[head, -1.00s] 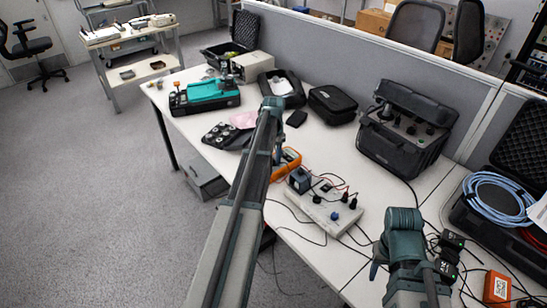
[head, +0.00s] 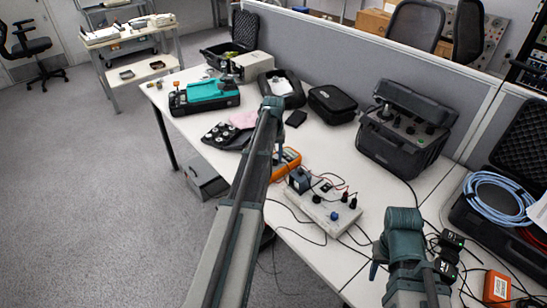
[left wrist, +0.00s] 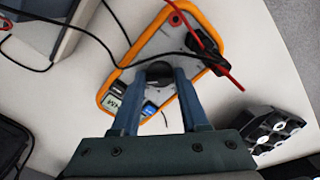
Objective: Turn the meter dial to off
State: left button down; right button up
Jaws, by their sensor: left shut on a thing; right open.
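The meter (head: 288,161) is a grey multimeter in an orange case on the white table, partly covered by my left arm in the head view. It also shows in the left wrist view (left wrist: 188,45), with red and black leads plugged in at one end and a small display (left wrist: 113,102) at the other. My left gripper (left wrist: 159,76) is shut on the round dark dial (left wrist: 158,70), one finger on each side. The fingers hide part of the dial, so its setting cannot be read. My right gripper (head: 377,262) is open near the front edge, mostly hidden by its own wrist.
A light panel box with knobs and cables (head: 325,207) stands close to the meter. A black case (head: 405,130) stands behind it. Loose cables, black blocks and an orange box (head: 497,287) lie at the right. Bare table (head: 330,150) lies behind the meter.

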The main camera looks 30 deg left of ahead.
aim_at(274, 159)
dwell(0.4)
pick_arm(q)
jog(key=shift+c, duration=2.1)
grip_release()
jog(key=shift+r, duration=0.1)
pick_arm(e)
jog(key=shift+r, duration=0.1)
pick_arm(q)
notch_tip(274, 159, up, 14)
jog(key=p, duration=1.4)
pick_arm(e)
notch_tip(274, 159, up, 14)
pick_arm(q)
jog(key=shift+f, duration=0.2)
pick_arm(e)
jog(key=shift+f, duration=0.2)
